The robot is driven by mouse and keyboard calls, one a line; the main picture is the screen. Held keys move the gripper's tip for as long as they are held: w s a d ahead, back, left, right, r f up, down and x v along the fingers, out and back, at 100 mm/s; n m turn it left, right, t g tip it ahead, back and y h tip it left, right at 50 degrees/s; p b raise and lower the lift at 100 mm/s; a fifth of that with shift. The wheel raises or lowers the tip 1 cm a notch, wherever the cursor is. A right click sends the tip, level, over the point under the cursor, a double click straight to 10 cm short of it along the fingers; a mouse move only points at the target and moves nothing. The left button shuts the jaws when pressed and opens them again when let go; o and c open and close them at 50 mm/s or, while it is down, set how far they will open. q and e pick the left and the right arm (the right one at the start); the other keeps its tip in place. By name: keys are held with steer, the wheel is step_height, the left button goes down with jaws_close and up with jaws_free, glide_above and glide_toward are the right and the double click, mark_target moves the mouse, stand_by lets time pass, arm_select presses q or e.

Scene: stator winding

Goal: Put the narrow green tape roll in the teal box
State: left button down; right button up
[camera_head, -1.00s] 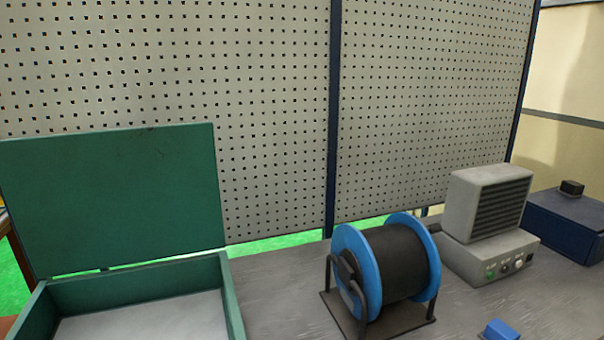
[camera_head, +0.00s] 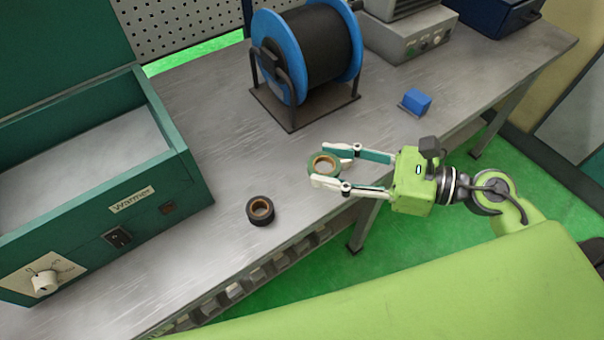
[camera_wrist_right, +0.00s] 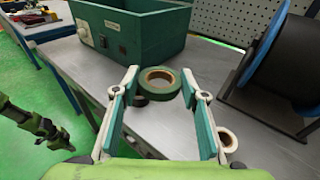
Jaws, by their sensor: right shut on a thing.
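The green tape roll (camera_head: 323,166), with a tan core, is between the fingertips of my right gripper (camera_head: 333,166), which is shut on it. In the right wrist view the roll (camera_wrist_right: 159,82) lies flat between the two teal-padded fingers. The gripper is over the front edge of the bench, right of the teal box (camera_head: 187,172). The box stands at the left with its lid open and its bare inside showing. It also shows at the top of the right wrist view (camera_wrist_right: 150,37). A dark green and black part, possibly my left gripper (camera_wrist_right: 38,124), shows at the left there, unclear.
A black tape roll (camera_head: 260,211) lies on the bench (camera_head: 215,105) between box and gripper. A pale roll (camera_wrist_right: 227,140) is partly hidden by a finger. A blue-flanged cable spool (camera_head: 318,50) stands behind. A small blue block (camera_head: 416,101) is at the right.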

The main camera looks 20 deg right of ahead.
steer(key=s+a+f, duration=0.3)
steer(key=s+a, duration=0.1)
steer(key=s, duration=0.2)
steer(key=shift+s+a+f+t, duration=0.15)
steer(key=shift+a+t, duration=0.1)
steer(key=shift+t, duration=0.05)
